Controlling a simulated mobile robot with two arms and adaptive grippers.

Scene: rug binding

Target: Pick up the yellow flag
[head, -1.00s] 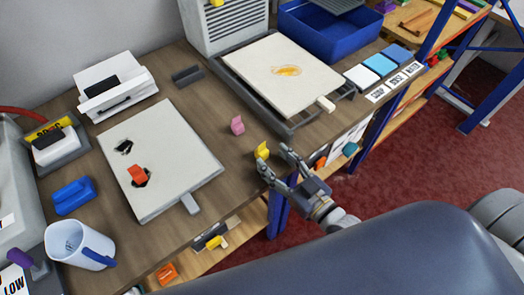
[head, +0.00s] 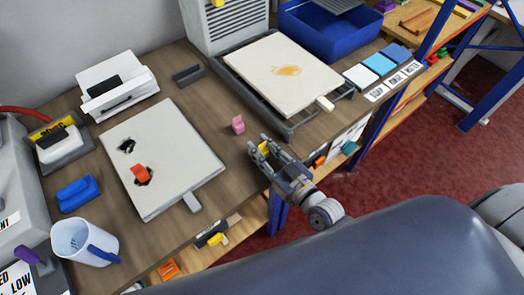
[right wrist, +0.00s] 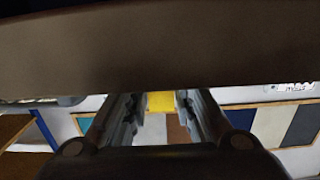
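The yellow flag (head: 265,146) stands near the front edge of the workbench in the head view. It is partly hidden by my right gripper (head: 264,143), whose two fingers are on either side of it. In the right wrist view the yellow flag (right wrist: 160,101) shows between the fingertips of my right gripper (right wrist: 160,108), with a narrow gap seeming to remain beside it. The fingers look open around the flag; I see no clear grip. My left gripper is not in view.
A white board with a handle (head: 180,185) lies to the left, and a framed board (head: 310,72) lies behind. A white mug (head: 75,240) stands at the front left.

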